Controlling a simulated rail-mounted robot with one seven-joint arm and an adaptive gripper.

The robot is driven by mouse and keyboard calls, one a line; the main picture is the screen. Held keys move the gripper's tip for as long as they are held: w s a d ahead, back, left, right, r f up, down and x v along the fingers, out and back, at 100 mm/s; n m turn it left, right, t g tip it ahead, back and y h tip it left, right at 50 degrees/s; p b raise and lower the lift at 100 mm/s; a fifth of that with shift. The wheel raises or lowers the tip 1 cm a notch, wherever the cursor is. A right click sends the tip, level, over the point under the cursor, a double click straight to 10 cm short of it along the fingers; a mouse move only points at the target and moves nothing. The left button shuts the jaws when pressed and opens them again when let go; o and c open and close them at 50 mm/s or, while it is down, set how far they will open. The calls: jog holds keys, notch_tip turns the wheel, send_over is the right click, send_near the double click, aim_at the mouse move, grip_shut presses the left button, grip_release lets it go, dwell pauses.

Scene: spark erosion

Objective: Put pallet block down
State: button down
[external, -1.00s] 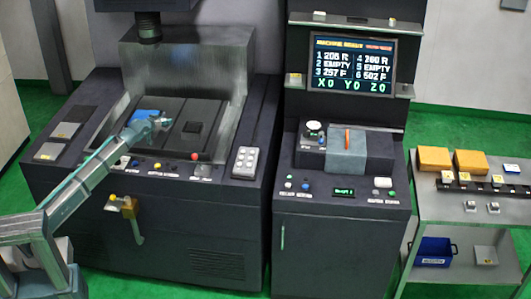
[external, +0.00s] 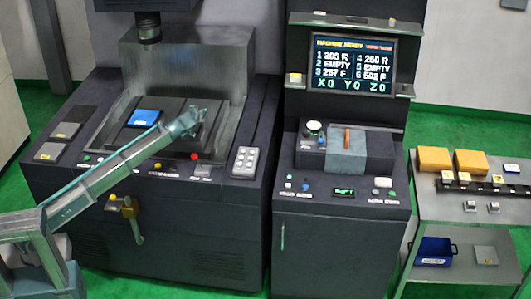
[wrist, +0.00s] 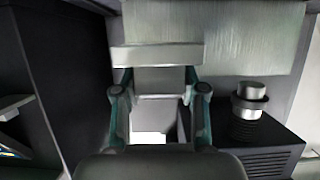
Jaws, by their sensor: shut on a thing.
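My gripper (external: 188,120) reaches over the machine's worktable, above the dark right-hand pad (external: 208,132). In the wrist view my gripper (wrist: 158,80) is shut on a pale grey pallet block (wrist: 158,54), which has a wide bar-like part across the fingertips. In the external view the block is too small and too covered by my gripper to make out. I cannot tell whether the block touches the worktable below.
A blue square (external: 145,117) lies on the worktable's left pad. The machine head (external: 147,27) hangs above the back of the table. A control cabinet (external: 340,230) stands to the right, then a cart (external: 470,220) with orange blocks (external: 433,159).

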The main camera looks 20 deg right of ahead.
jog(key=w+a+f+p, duration=0.1)
jog(key=w+f, duration=0.1)
jog(key=w+f+p, duration=0.1)
jog(key=w+f, duration=0.1)
jog(key=w, duration=0.1)
jog(key=w+a+f+p, duration=0.1)
jog(key=w+f, duration=0.1)
jog(key=shift+w+a, duration=0.3)
jog(key=shift+a, duration=0.05)
jog(key=shift+w+a+f+p, duration=0.2)
jog(key=shift+w+f, duration=0.1)
jog(key=shift+f, duration=0.15)
jog(key=shift+w+a+f+p, duration=0.15)
jog(key=shift+w+f, duration=0.15)
jog(key=shift+f, duration=0.15)
jog(key=shift+d+f+p, duration=0.1)
jog(key=shift+f+p, duration=0.7)
jog(key=shift+f, duration=0.7)
jog(key=c, duration=0.7)
grip_release()
jog(key=shift+o, duration=0.2)
jog(key=shift+s, duration=0.15)
jog(key=b+v, duration=0.3)
jog(key=v, duration=0.9)
jog(key=shift+b, duration=0.4)
